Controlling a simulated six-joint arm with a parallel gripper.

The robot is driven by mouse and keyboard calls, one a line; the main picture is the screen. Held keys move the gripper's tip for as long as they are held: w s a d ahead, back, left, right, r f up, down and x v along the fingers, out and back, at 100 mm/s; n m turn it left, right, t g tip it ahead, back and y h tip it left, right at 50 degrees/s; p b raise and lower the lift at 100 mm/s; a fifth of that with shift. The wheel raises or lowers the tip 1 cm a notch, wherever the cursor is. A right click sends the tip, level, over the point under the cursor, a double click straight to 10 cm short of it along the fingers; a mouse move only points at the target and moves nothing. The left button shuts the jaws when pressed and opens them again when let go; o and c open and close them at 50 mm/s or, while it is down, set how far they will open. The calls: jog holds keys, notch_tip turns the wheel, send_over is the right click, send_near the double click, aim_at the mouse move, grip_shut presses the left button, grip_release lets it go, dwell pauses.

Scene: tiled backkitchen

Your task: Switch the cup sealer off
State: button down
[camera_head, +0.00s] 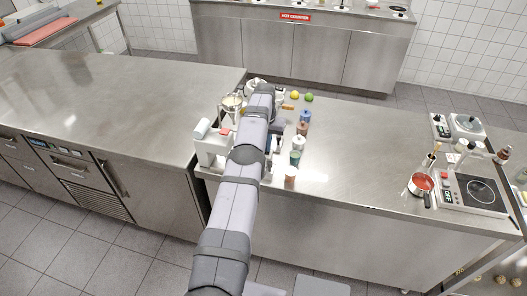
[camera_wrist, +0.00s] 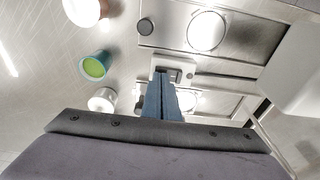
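The cup sealer (camera_head: 209,148) is a pale machine with a white roll on top, at the left end of the counter strip, partly behind my arm. In the wrist view a metal plate (camera_wrist: 225,68) with round openings lies below my gripper; it looks like part of the sealer. A small dark switch-like part (camera_wrist: 176,75) on a light housing sits at my fingertips. My gripper (camera_wrist: 161,76) points down with its two blue fingers together and nothing seen between them. I cannot tell whether the tips touch the switch or which way it is set. In the head view my arm hides most of this spot.
Several cups and jars stand right of the arm, among them a teal cup (camera_head: 295,158) with green inside, also in the wrist view (camera_wrist: 95,66). A pale cup (camera_wrist: 102,100) is close to the fingers. A hotplate (camera_head: 480,191) and red pot (camera_head: 421,183) are far right. The middle counter is clear.

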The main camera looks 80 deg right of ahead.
notch_tip(320, 180, up, 7)
jog(key=p, duration=0.5)
dwell(0.6)
dwell(0.3)
